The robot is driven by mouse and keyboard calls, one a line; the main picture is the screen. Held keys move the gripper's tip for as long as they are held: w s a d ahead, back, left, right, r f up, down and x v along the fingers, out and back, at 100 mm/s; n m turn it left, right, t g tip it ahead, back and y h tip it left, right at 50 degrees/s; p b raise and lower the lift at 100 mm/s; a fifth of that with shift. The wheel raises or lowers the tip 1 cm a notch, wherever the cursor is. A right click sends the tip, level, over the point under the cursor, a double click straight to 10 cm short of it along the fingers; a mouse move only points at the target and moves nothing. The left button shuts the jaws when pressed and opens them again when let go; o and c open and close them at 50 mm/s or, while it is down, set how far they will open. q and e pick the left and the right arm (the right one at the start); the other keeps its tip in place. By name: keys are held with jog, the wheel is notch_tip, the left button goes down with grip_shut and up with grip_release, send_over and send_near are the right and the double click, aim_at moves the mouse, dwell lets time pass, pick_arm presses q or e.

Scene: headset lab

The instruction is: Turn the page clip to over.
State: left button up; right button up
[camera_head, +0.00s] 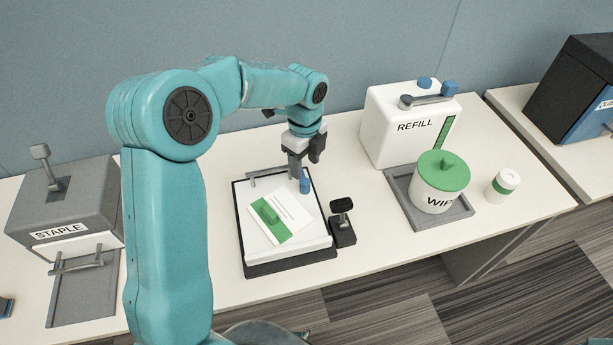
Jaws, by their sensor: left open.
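A white board with a dark base (287,258) lies on the bench, with a white sheet (290,208) bearing a green band on top. A small blue upright piece (304,183) stands at the board's back right; it looks like the handle of the page clip. A thin grey bar (265,174) runs along the back edge. My left gripper (304,164) is open and points down just above and behind the blue piece. One finger hangs just left of it; I cannot tell whether they touch. The gripper hides part of the bar. My right gripper is out of view.
A black lever on a block (342,228) stands right of the board. Further right are a REFILL box (385,135), a green-lidded wipes tub (437,190) in a grey tray and a small jar (502,186). A grey STAPLE unit (75,205) stands left.

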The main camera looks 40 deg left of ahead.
aim_at(305, 181)
pick_arm(q)
notch_tip(305, 181, down, 5)
jog(key=shift+f, duration=0.1)
jog(key=shift+s+f, duration=0.15)
jog(key=shift+f, duration=0.2)
jog(key=shift+w+a+f, duration=0.1)
jog(key=shift+w+f, duration=0.2)
jog(key=shift+f, duration=0.3)
jog(key=shift+s+r, duration=0.15)
jog(key=shift+c, duration=1)
grip_shut()
